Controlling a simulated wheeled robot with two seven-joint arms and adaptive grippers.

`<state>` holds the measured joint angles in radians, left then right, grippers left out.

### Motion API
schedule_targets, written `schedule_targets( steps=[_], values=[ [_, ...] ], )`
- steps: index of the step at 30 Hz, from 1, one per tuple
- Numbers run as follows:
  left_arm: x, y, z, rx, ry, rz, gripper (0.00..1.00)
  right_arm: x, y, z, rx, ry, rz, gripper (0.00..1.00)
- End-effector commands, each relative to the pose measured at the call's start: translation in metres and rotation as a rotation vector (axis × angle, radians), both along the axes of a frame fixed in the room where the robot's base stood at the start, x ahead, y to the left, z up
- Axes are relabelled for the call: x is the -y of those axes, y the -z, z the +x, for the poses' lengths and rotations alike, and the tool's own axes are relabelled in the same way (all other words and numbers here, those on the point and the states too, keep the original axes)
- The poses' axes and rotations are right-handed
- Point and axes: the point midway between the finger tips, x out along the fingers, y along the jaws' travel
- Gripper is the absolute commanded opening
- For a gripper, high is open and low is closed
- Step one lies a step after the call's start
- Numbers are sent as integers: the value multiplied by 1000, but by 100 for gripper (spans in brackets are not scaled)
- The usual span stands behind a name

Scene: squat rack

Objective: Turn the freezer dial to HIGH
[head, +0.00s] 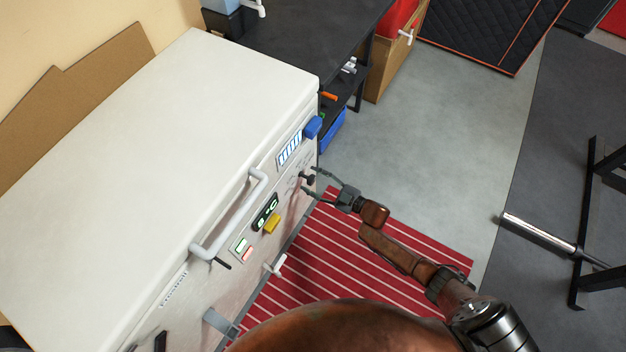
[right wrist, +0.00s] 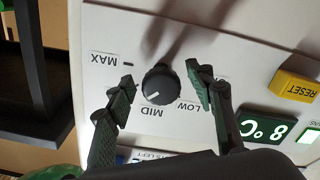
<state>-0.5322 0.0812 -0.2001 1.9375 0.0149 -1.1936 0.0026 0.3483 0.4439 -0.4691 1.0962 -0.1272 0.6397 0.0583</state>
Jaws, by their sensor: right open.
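The freezer (head: 190,110) is a white chest with a grey handle (head: 228,218) on its front. Its black round dial (right wrist: 158,84) shows in the right wrist view among the labels MAX, MID and LOW; I see no label HIGH. The dial's white mark points towards MID. In the head view the dial (head: 308,179) is small and partly hidden by my right gripper (head: 313,183). That gripper is open, and in the right wrist view its fingers (right wrist: 160,90) stand on either side of the dial. My left gripper is out of view.
Along the freezer front are a green temperature display (head: 265,213), a yellow RESET button (head: 272,223), a blue knob-like part (head: 313,127) and a white protruding part (head: 276,265). A dark table (head: 290,35) stands behind.

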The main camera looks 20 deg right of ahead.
Motion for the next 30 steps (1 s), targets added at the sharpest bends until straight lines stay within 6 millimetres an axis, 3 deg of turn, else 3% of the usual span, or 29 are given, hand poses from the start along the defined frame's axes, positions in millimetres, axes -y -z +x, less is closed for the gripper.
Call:
schedule_targets(
  steps=[18, 30],
  values=[
    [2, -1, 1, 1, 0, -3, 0, 66, 1, -83, -2, 2, -1, 49],
    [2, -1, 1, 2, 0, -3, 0, 74, 0, -94, 0, 1, 0, 49]
  ],
)
